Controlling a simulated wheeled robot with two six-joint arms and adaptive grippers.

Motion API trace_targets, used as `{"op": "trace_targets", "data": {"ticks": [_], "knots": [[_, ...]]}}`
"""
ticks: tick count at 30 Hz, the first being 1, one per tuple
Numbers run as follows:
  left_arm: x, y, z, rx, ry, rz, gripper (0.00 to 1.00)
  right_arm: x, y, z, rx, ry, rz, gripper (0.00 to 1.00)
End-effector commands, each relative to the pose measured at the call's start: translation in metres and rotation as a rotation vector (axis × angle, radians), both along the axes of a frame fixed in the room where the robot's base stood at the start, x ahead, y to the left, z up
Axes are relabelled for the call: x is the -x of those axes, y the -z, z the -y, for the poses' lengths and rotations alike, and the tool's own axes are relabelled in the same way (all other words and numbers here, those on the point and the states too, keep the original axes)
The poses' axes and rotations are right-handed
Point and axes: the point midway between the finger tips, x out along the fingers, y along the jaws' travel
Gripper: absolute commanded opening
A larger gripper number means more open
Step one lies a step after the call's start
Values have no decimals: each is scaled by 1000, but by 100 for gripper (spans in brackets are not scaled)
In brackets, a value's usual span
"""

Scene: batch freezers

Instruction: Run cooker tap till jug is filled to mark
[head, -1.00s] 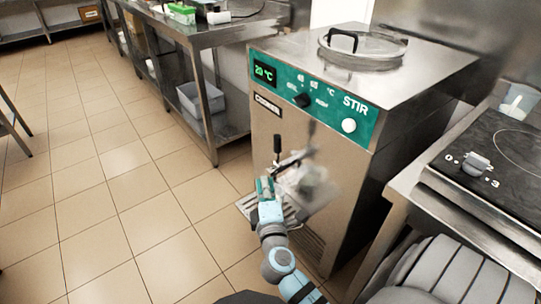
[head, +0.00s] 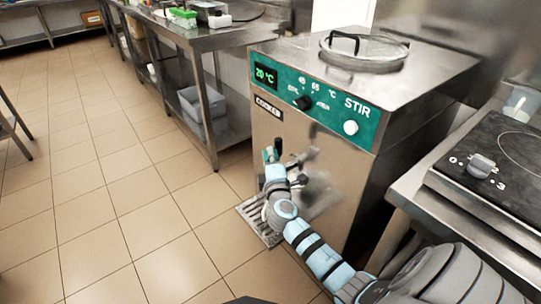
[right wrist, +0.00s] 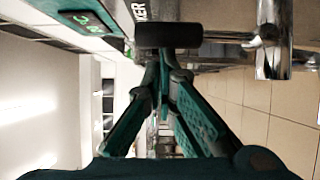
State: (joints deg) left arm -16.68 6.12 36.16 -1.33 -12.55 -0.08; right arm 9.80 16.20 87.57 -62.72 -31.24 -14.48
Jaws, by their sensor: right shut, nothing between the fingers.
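The steel cooker (head: 355,195) stands in the middle of the head view with a green panel (head: 320,97) reading 20 °C. Its tap has a black lever (head: 278,146) on the front; in the right wrist view the black grip (right wrist: 168,36) and steel tap body (right wrist: 270,50) lie sideways at the top. My right gripper (head: 268,155) is shut and empty, its fingertips (right wrist: 163,62) close to the black grip; I cannot tell whether they touch. A pale translucent container (head: 519,103), perhaps a jug, stands at the right edge. No jug shows clearly under the tap. My left gripper is out of view.
A slotted drip tray (head: 258,222) juts from the cooker's lower front, partly behind my arm. A hob (head: 490,150) with a knob is at the right. A steel table (head: 205,35) with a grey bin (head: 200,105) below stands behind left.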

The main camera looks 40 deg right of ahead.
Motion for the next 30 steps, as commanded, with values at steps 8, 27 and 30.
{"op": "trace_targets", "data": {"ticks": [8,27,30], "knots": [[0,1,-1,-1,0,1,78,-1,-1,7,1,0,-1,0],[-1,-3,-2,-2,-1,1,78,3,-4,-19,-3,-2,2,0],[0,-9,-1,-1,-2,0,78,19,-4,-40,-3,-4,-3,0]]}}
